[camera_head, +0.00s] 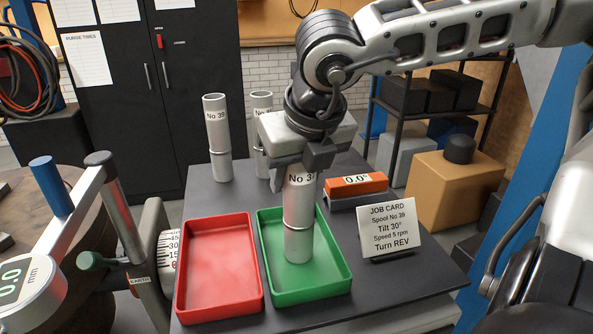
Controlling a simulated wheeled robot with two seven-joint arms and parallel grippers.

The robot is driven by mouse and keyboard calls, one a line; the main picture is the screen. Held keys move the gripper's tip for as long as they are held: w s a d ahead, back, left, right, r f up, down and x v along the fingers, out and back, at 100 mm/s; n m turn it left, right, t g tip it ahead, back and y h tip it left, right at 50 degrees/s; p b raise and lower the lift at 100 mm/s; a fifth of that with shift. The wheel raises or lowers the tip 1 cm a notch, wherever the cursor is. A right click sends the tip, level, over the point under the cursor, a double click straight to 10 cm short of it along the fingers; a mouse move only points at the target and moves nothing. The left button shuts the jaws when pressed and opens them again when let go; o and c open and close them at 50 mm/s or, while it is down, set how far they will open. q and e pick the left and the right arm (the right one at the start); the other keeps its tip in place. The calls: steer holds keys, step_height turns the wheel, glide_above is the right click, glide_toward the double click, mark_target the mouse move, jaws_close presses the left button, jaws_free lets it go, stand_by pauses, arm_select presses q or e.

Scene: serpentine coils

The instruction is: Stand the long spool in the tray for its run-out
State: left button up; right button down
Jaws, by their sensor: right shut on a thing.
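My right gripper (300,169) comes down from above and is shut on the top of a light grey spool (299,222). The spool is upright, with its lower end inside the green tray (337,287). I cannot tell whether it touches the tray floor. Its label starts "No 3"; the last digit is partly covered by the gripper. Another spool (216,140), marked No 39, stands upright at the back of the table. A third spool (262,105) stands beside it, partly hidden behind my gripper. My left gripper is not in view.
An empty red tray (221,217) lies left of the green one. A job card (390,230) reads Spool No 39, Tilt 30°, Speed 5 rpm, Turn REV. An orange display (357,184) reads 0.0°. A machine with a blue handle (51,186) and dial stands at left.

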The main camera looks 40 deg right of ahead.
steer(key=shift+f+b, duration=0.15)
steer(key=shift+b, duration=0.2)
steer(key=c, duration=0.8)
jaws_free()
steer(key=shift+o, duration=0.2)
steer(key=shift+s+r+p, duration=0.1)
steer(key=shift+r+p, duration=0.25)
steer(key=shift+r, duration=0.25)
steer(key=v, duration=1.1)
